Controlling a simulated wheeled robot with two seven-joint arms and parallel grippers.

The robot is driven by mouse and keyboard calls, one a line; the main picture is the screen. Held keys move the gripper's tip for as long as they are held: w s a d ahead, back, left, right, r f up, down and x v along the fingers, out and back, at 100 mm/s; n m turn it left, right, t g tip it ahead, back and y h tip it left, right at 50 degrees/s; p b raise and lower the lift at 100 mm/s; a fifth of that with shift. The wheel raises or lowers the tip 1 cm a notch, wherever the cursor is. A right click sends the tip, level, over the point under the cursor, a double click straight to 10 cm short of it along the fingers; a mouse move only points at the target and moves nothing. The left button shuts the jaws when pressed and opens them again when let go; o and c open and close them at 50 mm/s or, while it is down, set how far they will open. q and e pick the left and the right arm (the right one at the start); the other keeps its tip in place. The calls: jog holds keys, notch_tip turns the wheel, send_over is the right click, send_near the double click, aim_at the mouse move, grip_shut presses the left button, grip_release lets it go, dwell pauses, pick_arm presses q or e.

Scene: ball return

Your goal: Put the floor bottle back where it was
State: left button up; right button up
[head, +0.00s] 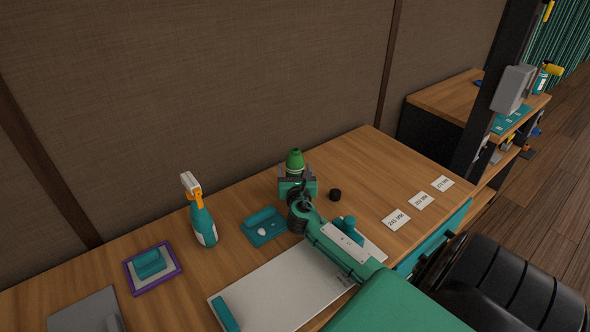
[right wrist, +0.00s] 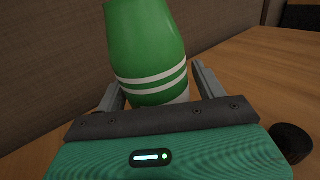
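A green bottle (head: 295,162) with white stripes is at the back of the wooden table; its lower part is hidden behind my right gripper (head: 296,183). In the right wrist view the green bottle (right wrist: 147,45) rises between the two fingers of the gripper (right wrist: 158,88), with a small gap beside the right finger. The fingers look open around it. A teal spray bottle (head: 203,222) with a white and orange head stands upright further left. No readable label tells which is the floor bottle. My left gripper is out of view.
A black round cap (head: 335,194) lies right of the gripper. A teal tray (head: 262,228), a white board (head: 270,290) and a purple-edged pad (head: 153,266) lie on the table (head: 372,160). Three white cards (head: 396,219) lie at right. A shelf unit (head: 455,92) stands beyond.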

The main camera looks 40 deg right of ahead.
jog(key=shift+r, duration=0.2)
jog(key=shift+s+a+f, duration=0.1)
jog(key=shift+s+a, duration=0.1)
jog(key=shift+s, duration=0.05)
jog(key=v, duration=1)
jog(key=shift+s+a+b, duration=0.1)
jog(key=shift+s+b, duration=0.05)
jog(key=shift+b, duration=0.15)
jog(key=shift+s+a, duration=0.3)
jog(key=shift+s, duration=0.05)
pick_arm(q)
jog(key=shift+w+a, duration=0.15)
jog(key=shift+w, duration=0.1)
